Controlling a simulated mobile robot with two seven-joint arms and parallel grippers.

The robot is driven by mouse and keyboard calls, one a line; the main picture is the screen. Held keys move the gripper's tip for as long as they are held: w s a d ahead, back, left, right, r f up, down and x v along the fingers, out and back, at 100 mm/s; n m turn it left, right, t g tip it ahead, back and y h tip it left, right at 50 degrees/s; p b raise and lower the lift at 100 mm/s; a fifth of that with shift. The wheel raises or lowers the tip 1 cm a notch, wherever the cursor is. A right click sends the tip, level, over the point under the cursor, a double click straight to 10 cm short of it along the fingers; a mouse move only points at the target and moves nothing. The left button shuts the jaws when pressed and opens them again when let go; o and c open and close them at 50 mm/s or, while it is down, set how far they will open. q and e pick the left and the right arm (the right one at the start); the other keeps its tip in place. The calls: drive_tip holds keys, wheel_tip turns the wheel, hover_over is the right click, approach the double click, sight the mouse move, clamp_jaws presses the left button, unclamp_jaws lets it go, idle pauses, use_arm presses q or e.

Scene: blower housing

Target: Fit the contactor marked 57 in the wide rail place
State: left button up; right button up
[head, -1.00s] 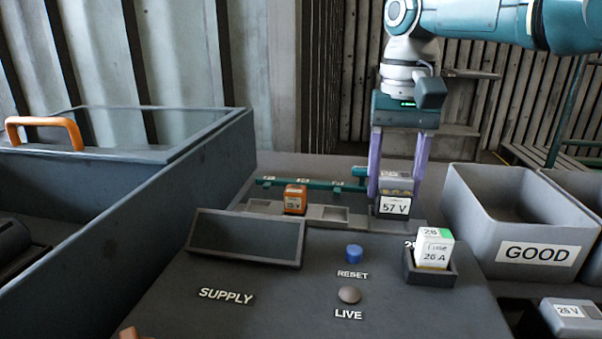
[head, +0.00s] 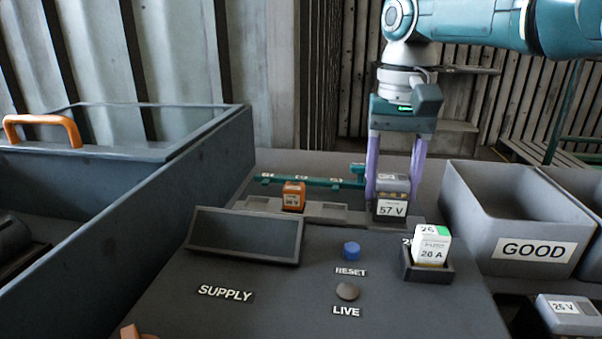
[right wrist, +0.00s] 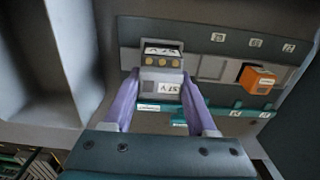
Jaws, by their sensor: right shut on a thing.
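The contactor marked 57 V (head: 392,185) is a grey block with a white label, at the right end of the pale rail strip (head: 330,212). It looks upright. My right gripper (head: 393,197) is shut on it, one purple finger on each side. In the right wrist view the contactor (right wrist: 161,85) sits between the fingers, with round brass-coloured terminals showing. The wide rail place is mostly hidden under the contactor, so I cannot tell whether it is fully seated. My left gripper is out of view.
An orange contactor (head: 293,196) stands on the rail to the left, before a teal bar (head: 325,182). In front are an empty SUPPLY tray (head: 245,252), a blue RESET button (head: 351,249) and a fuse (head: 431,247) in its holder. A GOOD bin (head: 480,225) stands right.

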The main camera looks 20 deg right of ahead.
drive_tip(key=shift+f+b, duration=0.55)
drive_tip(key=shift+f, duration=0.15)
idle(0.5)
drive_tip(key=o, duration=1.3)
drive_tip(key=shift+o, duration=0.2)
drive_tip(key=shift+r, duration=0.35)
wheel_tip(320, 180, up, 8)
drive_tip(key=shift+r+p, duration=0.25)
drive_tip(key=shift+p, duration=1)
drive_tip(key=shift+r, duration=0.45)
drive_tip(key=shift+s, duration=0.1)
